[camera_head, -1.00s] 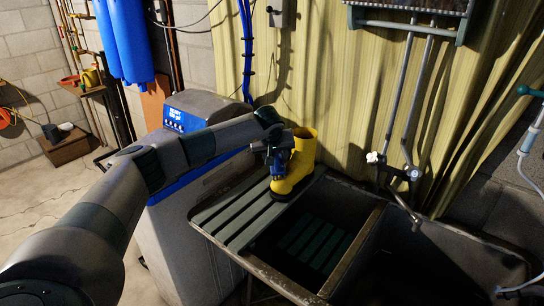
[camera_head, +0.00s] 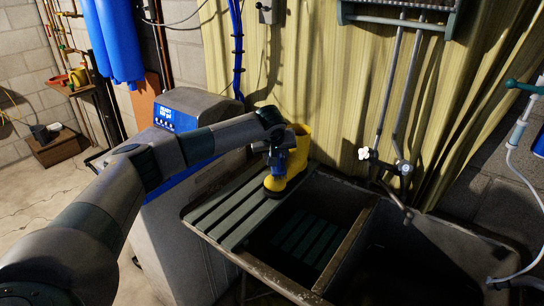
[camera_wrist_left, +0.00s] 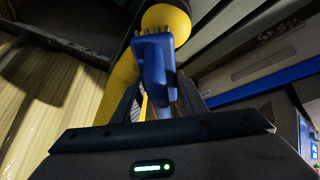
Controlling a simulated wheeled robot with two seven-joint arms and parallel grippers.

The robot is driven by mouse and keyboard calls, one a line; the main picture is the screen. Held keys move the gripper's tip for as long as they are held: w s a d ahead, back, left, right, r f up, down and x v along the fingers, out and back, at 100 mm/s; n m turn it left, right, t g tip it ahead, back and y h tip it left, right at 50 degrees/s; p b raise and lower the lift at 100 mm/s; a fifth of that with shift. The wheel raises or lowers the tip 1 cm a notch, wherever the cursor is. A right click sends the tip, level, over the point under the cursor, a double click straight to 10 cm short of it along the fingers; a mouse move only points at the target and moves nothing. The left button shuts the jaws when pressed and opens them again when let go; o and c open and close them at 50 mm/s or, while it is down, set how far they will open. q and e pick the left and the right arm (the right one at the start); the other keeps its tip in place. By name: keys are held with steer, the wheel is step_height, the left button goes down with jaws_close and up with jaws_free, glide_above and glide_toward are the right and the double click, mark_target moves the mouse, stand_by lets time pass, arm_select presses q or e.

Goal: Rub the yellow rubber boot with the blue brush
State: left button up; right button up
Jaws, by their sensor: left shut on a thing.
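The yellow rubber boot (camera_head: 301,146) stands upright on the slatted rack at the back left of the sink. It also shows in the left wrist view (camera_wrist_left: 172,18), partly hidden behind the brush and gripper. My left gripper (camera_head: 277,152) is beside the boot, on its left in the head view, and hides part of it. It is shut on the blue brush (camera_wrist_left: 153,62), whose bristles show near the boot's foot. I cannot tell whether the bristles touch the boot. My right gripper is not in view.
The slatted rack (camera_head: 238,207) lies over the left part of a dark double sink (camera_head: 420,262). A grey water softener (camera_head: 190,235) with a blue panel stands left of the sink. Pipes and a tap (camera_head: 404,168) rise behind it, before a yellowish curtain.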

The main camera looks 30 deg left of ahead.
arm_select(q)
steer(key=shift+d, duration=0.45)
steer(key=shift+f, duration=0.1)
steer(key=shift+a+f+b, duration=0.15)
steer(key=shift+a+b, duration=0.15)
